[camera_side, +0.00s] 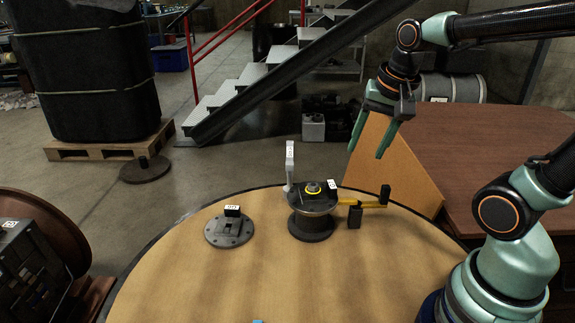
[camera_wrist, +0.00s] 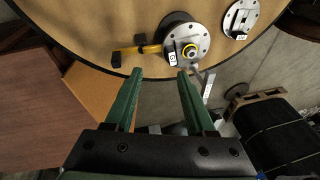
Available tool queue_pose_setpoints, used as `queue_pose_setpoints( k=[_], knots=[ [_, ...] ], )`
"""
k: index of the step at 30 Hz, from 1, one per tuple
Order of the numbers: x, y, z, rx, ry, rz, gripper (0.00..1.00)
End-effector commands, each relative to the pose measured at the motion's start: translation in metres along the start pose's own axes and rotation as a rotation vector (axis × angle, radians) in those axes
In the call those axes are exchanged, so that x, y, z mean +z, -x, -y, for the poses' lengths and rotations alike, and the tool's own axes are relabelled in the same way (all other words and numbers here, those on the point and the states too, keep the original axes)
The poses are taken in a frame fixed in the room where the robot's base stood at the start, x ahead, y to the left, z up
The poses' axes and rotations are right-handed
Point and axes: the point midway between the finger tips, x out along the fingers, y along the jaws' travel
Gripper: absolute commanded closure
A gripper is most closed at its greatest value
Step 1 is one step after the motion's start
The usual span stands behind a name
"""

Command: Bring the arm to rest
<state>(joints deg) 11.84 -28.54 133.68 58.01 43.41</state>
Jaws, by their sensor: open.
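My gripper (camera_side: 371,136) hangs in the air above and right of the round table, its two green fingers pointing down. It is open and empty. In the wrist view the gripper (camera_wrist: 157,74) shows its fingers apart, with nothing between them. A dark spool-shaped part (camera_side: 311,222) with a flanged top and a yellow ring stands on the table, below and left of my gripper. It also shows in the wrist view (camera_wrist: 184,37), beyond the fingertips. A yellow bar with black ends (camera_side: 362,203) sticks out from the spool's right side.
A grey flange plate (camera_side: 229,231) with a black tagged block lies on the round wooden table (camera_side: 250,283). A white upright piece (camera_side: 289,163) stands behind the spool. A slanted wooden panel (camera_side: 395,165) and a brown surface (camera_side: 480,145) lie near the arm. The table's front is largely clear.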

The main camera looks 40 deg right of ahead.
Motion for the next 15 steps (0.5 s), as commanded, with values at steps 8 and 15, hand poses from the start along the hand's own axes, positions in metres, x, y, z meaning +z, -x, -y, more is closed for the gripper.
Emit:
queue_pose_setpoints(
  k=[8, 15],
  knots=[
    [0.04, 0.011, 0.025, -0.123, 0.702, -0.11, 0.45],
    [0.052, 0.014, 0.032, -0.152, 0.94, -0.159, 0.45]
  ],
)
